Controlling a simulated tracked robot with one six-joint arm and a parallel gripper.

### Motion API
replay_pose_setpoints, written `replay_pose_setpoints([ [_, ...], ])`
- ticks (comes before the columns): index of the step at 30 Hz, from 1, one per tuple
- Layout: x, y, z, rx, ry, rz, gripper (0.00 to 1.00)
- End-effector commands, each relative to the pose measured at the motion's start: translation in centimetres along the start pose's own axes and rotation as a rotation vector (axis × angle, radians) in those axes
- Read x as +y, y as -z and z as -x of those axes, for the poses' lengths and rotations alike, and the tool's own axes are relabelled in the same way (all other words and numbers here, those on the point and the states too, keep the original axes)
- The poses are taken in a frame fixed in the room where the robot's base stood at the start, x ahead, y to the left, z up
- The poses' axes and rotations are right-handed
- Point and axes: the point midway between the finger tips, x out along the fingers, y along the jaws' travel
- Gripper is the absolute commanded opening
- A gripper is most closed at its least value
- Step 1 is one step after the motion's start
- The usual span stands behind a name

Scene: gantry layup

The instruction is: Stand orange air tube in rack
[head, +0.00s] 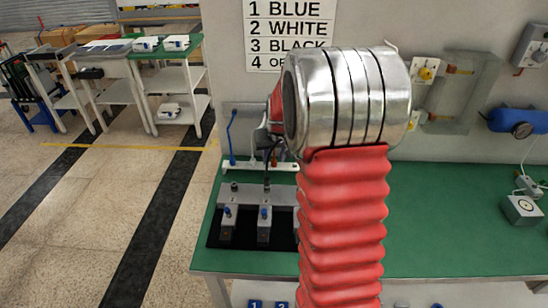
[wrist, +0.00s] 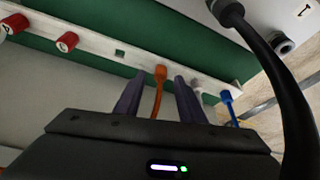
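In the wrist view the orange air tube (wrist: 158,92) runs up between the two dark fingers of my gripper (wrist: 158,88). Gaps show on both sides of it, so the fingers look open around it. Its top end lies against the white rack strip (wrist: 200,82); I cannot tell whether it sits in a slot.
A thick black tube (wrist: 282,75) curves close on the right in the wrist view. Red knobs (wrist: 67,42) are at the left. In the head view, grey blocks (head: 264,225) stand on a black mat in front of the rack. The bench's right side (head: 450,215) is mostly clear.

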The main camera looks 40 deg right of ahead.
Motion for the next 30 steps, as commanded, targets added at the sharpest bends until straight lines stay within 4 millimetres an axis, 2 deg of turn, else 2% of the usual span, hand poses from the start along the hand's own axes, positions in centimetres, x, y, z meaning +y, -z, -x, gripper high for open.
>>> replay_pose_setpoints([
  [8, 0.0, 0.1, 3.0, 0.002, 0.000, 0.000, 0.36],
  [24, 0.0, 0.1, 11.6, 0.004, 0.000, 0.000, 0.36],
  [30, 0.0, 0.0, 13.2, 0.001, 0.000, 0.000, 0.36],
])
